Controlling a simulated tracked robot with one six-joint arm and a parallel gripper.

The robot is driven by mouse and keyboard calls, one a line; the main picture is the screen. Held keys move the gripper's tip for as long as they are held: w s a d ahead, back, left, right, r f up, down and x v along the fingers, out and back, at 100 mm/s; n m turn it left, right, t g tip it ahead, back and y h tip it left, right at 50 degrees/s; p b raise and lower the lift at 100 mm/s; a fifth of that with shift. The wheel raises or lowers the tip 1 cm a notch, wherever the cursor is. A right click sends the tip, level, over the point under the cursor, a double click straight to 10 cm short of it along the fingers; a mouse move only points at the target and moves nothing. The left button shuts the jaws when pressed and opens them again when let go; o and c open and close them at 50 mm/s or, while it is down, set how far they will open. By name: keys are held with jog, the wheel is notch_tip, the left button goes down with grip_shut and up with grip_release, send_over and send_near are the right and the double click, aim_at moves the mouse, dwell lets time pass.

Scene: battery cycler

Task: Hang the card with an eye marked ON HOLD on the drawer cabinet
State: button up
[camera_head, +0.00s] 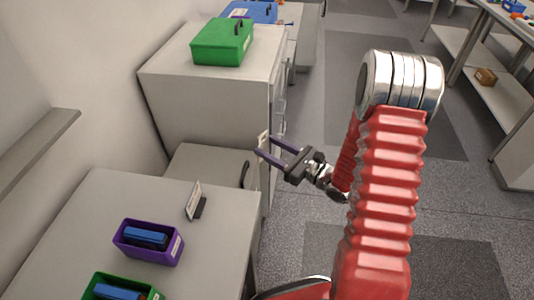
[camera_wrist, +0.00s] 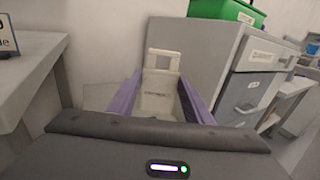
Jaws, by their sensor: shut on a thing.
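My gripper (camera_head: 270,147) is shut on a pale card (camera_wrist: 157,103), held upright between its two purple fingers. The card has an eye, a rectangular opening, at its top in the wrist view; its dark print is too small to read. The card's edge also shows at the fingertips in the head view (camera_head: 262,139). The grey drawer cabinet (camera_head: 200,98) stands beyond the gripper. Its drawer fronts (camera_wrist: 246,93) are to the right of the card in the wrist view. The card appears apart from these fronts. No hook can be made out on them.
A green box (camera_head: 222,42) sits on the cabinet, with a blue box (camera_head: 262,10) beyond. The near table (camera_head: 100,205) holds a purple bin (camera_head: 148,250), a green bin (camera_head: 92,290) and a small sign (camera_head: 194,200). Open floor (camera_head: 315,120) lies right of the cabinet.

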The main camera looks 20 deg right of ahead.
jog(key=d+r+m+t+h, duration=0.3)
jog(key=d+r+m+h, duration=0.1)
jog(key=r+h, duration=0.1)
jog(key=shift+d+r+h, duration=0.35)
jog(key=shift+r+h, duration=0.05)
jog(key=shift+r, duration=0.4)
jog(key=shift+s, duration=0.15)
